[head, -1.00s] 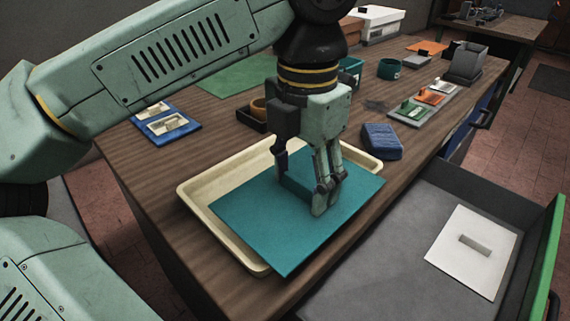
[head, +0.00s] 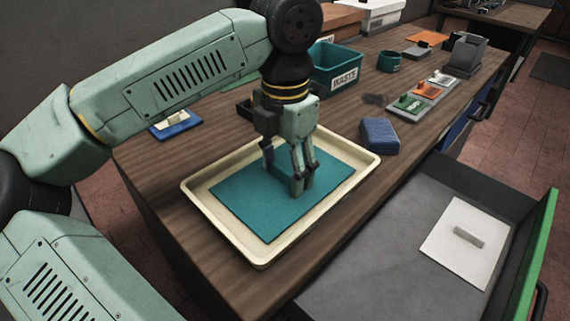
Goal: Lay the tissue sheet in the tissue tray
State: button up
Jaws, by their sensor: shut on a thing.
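The cream tissue tray (head: 371,163) lies near the front edge of the wooden bench. The teal sheet (head: 253,208), which I take to be the tissue sheet, lies flat inside the tray's rim. It looks level and close to the tray floor; I cannot tell whether it fully rests there. My gripper (head: 300,187) points down over the middle of the sheet and is shut on its raised grip, which the fingers mostly hide.
A blue block (head: 380,136) stands right of the tray, and a green waste bin (head: 337,68) behind it. An open grey drawer (head: 380,260) at the front right holds a white plate (head: 464,243) with a grey grip.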

aim_at(285, 171)
jog(key=shift+f, duration=0.25)
jog(key=o, duration=0.8)
jog(key=shift+r, duration=0.1)
notch_tip(285, 171, up, 12)
jog(key=shift+r+b, duration=0.2)
jog(key=shift+b, duration=0.15)
